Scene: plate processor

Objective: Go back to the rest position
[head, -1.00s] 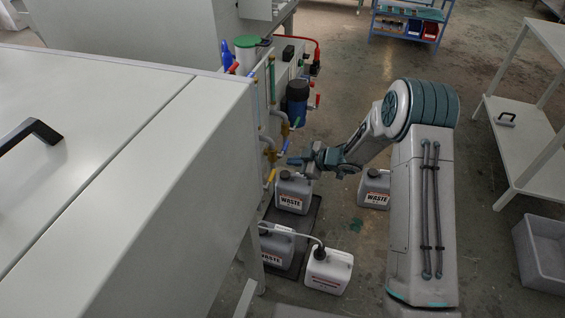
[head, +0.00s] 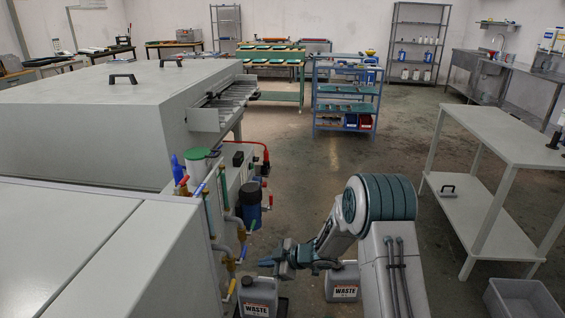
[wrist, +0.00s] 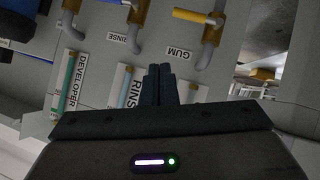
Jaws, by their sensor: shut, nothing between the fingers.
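My gripper (head: 267,262) is at the end of my arm, low beside the plate processor (head: 100,130). It points left toward the machine's valves and pipes. In the wrist view my gripper (wrist: 160,70) has its two dark fingers together, with nothing between them. Behind the fingers is the machine's panel with labels reading DEVELOPER (wrist: 70,82), RINSE and GUM (wrist: 180,54). Valve handles in blue (wrist: 114,3) and yellow (wrist: 190,15) show above the fingers. A grey WASTE can (head: 258,297) stands just below the gripper, and another WASTE can (head: 343,283) stands behind the forearm.
A white two-level table (head: 500,140) stands at the right, with a grey bin (head: 522,298) below it at the front. A blue cart (head: 345,90) stands farther back. Open floor (head: 300,165) lies between the machine and the table.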

